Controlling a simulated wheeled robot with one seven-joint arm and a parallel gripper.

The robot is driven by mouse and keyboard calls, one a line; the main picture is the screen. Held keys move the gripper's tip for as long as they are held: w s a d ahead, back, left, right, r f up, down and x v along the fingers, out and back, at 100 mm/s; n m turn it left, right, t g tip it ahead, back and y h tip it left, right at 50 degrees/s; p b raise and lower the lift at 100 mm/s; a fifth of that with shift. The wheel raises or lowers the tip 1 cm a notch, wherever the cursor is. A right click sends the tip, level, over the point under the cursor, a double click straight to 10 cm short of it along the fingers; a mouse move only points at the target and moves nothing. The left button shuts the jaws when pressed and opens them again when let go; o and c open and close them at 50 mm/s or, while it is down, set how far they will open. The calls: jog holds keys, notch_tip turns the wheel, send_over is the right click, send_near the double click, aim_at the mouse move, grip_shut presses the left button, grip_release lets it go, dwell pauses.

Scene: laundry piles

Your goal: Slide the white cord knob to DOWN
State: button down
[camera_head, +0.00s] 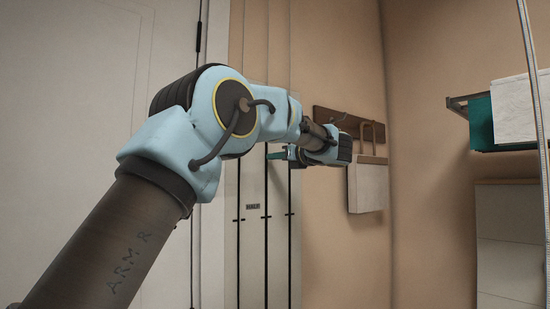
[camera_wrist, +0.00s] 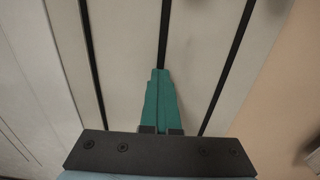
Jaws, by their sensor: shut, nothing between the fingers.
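I cannot make out a white cord knob in either view. A pale panel (camera_head: 252,260) with several dark vertical lines stands beside the door; the panel (camera_wrist: 125,40) also fills most of the wrist view. My gripper (camera_head: 273,155) is at the upper part of this panel, its teal fingers pointing left toward it. In the wrist view my gripper (camera_wrist: 160,73) has its fingers together and empty, with the tips over the middle dark line. I cannot tell whether the tips touch the panel. The fingers may hide something small behind them.
A small dark label (camera_head: 253,206), unreadable, is on the panel below my gripper. A brown hook rail (camera_head: 370,130) with a hanging pale bag (camera_head: 368,187) is close behind my wrist.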

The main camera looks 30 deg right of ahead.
jog(key=shift+c, duration=2.3)
grip_release()
jog(key=s+d+b, duration=0.2)
jog(key=s+b, duration=0.3)
jog(key=s, duration=0.5)
jog(key=shift+s, duration=0.35)
